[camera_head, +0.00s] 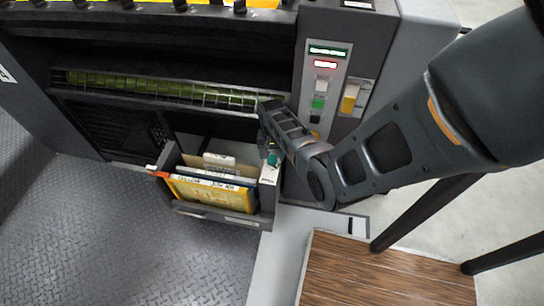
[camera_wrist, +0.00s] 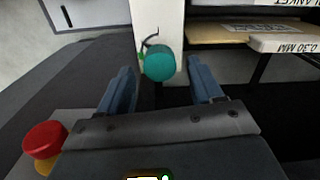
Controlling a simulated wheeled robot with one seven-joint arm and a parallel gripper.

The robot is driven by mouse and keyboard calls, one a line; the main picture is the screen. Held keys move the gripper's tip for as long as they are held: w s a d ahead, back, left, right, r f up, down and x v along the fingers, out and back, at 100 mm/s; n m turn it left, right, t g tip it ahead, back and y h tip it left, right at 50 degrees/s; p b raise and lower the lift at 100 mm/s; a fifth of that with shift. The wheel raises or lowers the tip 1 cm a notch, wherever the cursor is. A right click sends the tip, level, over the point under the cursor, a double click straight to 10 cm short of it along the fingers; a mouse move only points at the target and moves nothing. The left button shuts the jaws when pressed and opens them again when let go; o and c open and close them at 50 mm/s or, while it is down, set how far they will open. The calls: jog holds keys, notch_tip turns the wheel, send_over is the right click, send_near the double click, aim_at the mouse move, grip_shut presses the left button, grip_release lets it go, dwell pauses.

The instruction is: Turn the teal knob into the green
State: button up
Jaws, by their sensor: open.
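The teal knob (camera_wrist: 159,63) is a round cap on a narrow white panel, seen in the wrist view ahead of my gripper. A small green mark (camera_wrist: 140,56) and a thin dark curved line show at its upper left. The knob's pointing direction cannot be made out. My gripper (camera_wrist: 160,72) is open, with one blue finger on each side of the knob in the picture; I cannot tell how far it is from the knob in depth. In the head view the teal knob (camera_head: 272,158) is small, atop the white end panel of the rack, just left of my arm.
A rack (camera_head: 218,216) with several upright folders or plates stands left of the knob panel. The machine's control panel (camera_head: 325,85) with lit labels and a green button is behind. A red button (camera_wrist: 45,139) shows at lower left in the wrist view. A wooden tabletop (camera_head: 385,275) is at front right.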

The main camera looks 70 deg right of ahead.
jog(key=shift+f, duration=0.55)
jog(key=c, duration=1.1)
